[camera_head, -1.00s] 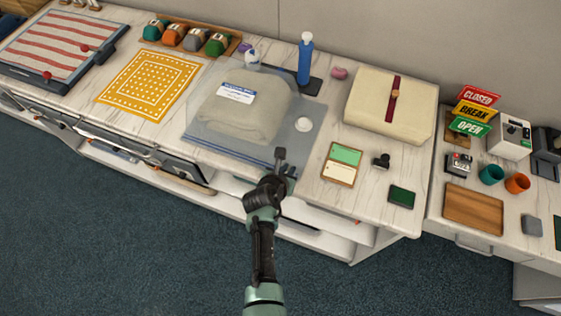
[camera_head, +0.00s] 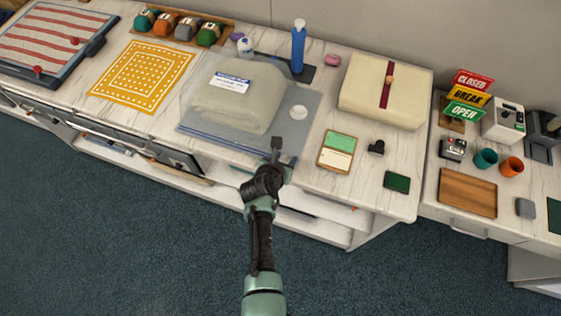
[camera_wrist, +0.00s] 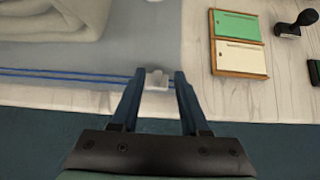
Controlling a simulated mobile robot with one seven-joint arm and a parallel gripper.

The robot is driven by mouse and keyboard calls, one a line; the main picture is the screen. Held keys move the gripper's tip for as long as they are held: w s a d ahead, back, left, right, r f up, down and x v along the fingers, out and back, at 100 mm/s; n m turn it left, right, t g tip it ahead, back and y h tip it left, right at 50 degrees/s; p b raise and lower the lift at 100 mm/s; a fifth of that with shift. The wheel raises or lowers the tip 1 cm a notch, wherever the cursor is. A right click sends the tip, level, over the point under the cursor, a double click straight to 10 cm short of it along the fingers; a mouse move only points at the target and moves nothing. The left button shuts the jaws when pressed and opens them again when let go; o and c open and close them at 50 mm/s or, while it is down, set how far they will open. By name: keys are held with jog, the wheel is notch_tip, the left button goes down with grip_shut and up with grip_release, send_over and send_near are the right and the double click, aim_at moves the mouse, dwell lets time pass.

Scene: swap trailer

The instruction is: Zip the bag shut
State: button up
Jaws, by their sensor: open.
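The clear bag (camera_head: 215,128) lies flat on the white marbled counter with a folded pale textile (camera_head: 243,100) and a blue-and-white label in it. Its blue zip line (camera_wrist: 60,74) runs along the front edge near the counter's edge. A small whitish slider (camera_wrist: 157,79) sits at the right part of that line in the wrist view. My gripper (camera_wrist: 158,82) is open, with one finger on each side of the slider. Whether the fingers touch it cannot be told. In the head view my gripper (camera_head: 276,150) is at the bag's front right corner.
A green-and-cream card tray (camera_head: 338,151), a black stamp (camera_head: 376,148) and a green pad (camera_head: 397,182) lie to the right. A white round disc (camera_head: 298,112) and a blue bottle (camera_head: 298,47) are behind. A yellow patterned cloth (camera_head: 143,76) lies left.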

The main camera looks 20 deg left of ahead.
jog(key=p+v, duration=0.2)
jog(key=v, duration=1)
jog(key=shift+s+r, duration=0.2)
jog(key=shift+s, duration=0.05)
jog(key=w+d+r+m+t+b, duration=0.1)
jog(key=w+r+m+t, duration=0.1)
jog(key=w+r+m, duration=0.55)
jog(key=w+d+r+m+t, duration=0.2)
jog(key=w+r+m+t, duration=0.15)
jog(key=r, duration=0.75)
notch_tip(320, 180, up, 19)
jog(key=w+d+m+t, duration=0.2)
jog(key=d+m+t, duration=0.15)
jog(key=m, duration=0.45)
jog(key=s+d+r+m+t+b, duration=0.1)
jog(key=s+r+m+t, duration=0.3)
jog(key=r, duration=1.1)
jog(key=s+d+r+m+t+b, duration=0.1)
jog(key=s+d+r+m+t, duration=0.3)
jog(key=s+r+m, duration=0.7)
notch_tip(320, 180, up, 4)
jog(key=shift+s+f+m+t, duration=0.15)
jog(key=shift+s+m+t, duration=0.05)
jog(key=shift+m+t, duration=0.55)
